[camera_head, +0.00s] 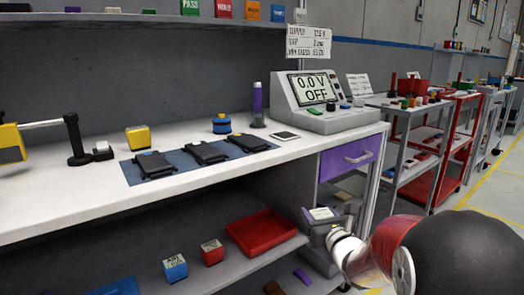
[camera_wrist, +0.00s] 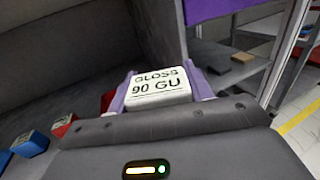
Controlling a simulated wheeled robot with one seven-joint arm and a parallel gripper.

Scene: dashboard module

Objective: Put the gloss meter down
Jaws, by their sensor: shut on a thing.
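The gloss meter (camera_wrist: 158,86) is a small white box marked "GLOSS 90 GU", held between the purple fingers of my gripper (camera_wrist: 160,92) in the wrist view. In the head view the gloss meter (camera_head: 321,213) shows at the end of my arm, with my gripper (camera_head: 322,219) shut around it. It is at the right end of the bench, below the worktop level, in front of the open bay under the purple drawer. Whether its underside touches anything is hidden.
The white worktop (camera_head: 75,200) holds a blue mat (camera_head: 131,173) with several dark modules, a yellow block (camera_head: 138,137) and a power supply (camera_head: 325,103). The lower shelf carries a red tray (camera_head: 262,238), a red block (camera_head: 212,252) and a blue block (camera_head: 175,268). The purple drawer (camera_head: 350,158) is above my gripper.

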